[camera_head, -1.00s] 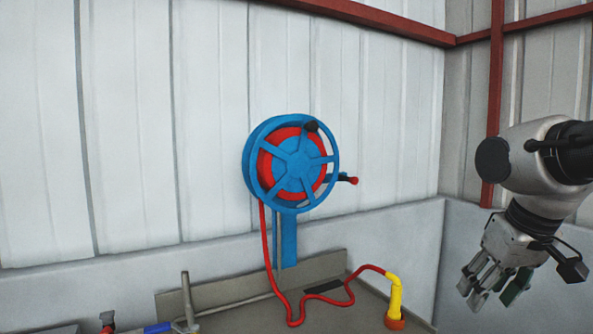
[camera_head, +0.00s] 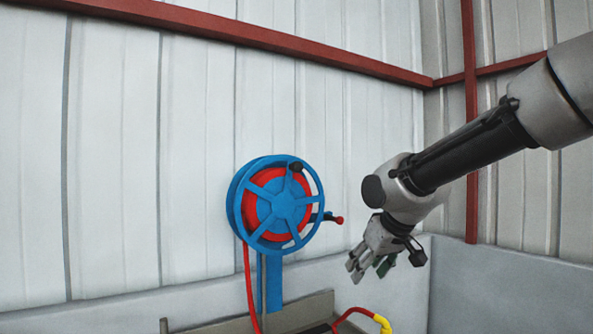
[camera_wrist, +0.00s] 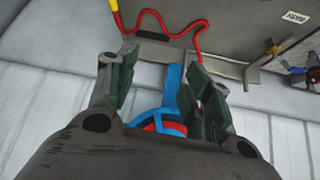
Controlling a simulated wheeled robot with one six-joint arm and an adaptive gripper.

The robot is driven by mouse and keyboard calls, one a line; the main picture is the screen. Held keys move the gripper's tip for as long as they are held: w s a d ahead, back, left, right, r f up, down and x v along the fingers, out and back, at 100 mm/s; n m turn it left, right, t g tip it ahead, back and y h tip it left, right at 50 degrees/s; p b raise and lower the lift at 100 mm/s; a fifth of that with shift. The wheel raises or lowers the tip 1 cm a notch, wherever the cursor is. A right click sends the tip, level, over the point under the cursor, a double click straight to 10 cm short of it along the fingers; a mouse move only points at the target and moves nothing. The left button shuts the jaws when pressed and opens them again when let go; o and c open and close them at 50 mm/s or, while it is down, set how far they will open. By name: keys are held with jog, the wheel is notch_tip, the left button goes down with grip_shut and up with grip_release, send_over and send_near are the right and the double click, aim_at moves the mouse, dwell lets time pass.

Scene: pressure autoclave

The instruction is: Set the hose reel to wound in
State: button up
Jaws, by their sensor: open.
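The hose reel (camera_head: 282,206) is a blue spoked wheel with red hose wound on it, on a blue post (camera_head: 272,283) against the wall. A black crank knob (camera_head: 296,167) sits near the top of its rim. A small lever with a red tip (camera_head: 339,220) sticks out at its right. Red hose (camera_head: 249,285) hangs down from its left side. My gripper (camera_head: 368,272) is open and empty, to the right of the reel and lower, apart from it. In the wrist view the reel (camera_wrist: 165,126) shows partly between my open fingers (camera_wrist: 162,85), its rest hidden by my gripper.
The hose runs over a grey bench (camera_head: 300,313) to a yellow nozzle (camera_head: 382,323). A valve with a yellow part (camera_wrist: 274,48) and a white label (camera_wrist: 296,17) show in the wrist view. Red beams (camera_head: 471,120) cross the walls. Space between gripper and reel looks clear.

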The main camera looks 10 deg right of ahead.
jog(key=w+a+r+t+y, duration=0.3)
jog(key=w+a+r+t, duration=0.3)
jog(key=w+r, duration=0.4)
jog(key=t+y, duration=0.2)
jog(key=t, duration=0.1)
send_near(299, 166)
jog(key=x, duration=0.4)
jog(key=shift+m, duration=0.3)
jog(key=x, duration=0.7)
grip_shut()
